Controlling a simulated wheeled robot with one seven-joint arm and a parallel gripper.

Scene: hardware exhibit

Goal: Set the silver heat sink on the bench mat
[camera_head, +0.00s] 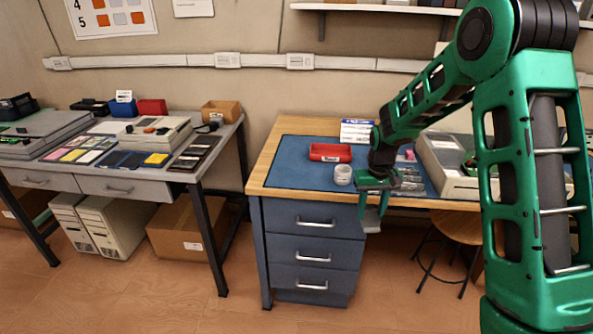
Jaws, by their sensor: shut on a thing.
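The blue bench mat (290,170) covers much of the wooden desk top in the middle of the view.
A red tray (330,152) and a white round container (343,175) stand on the mat. White and blue boxes (357,131) stand behind. A beige open case (452,175) is at the right, partly behind my arm. The mat's left front is clear. A stool (450,232) stands below.

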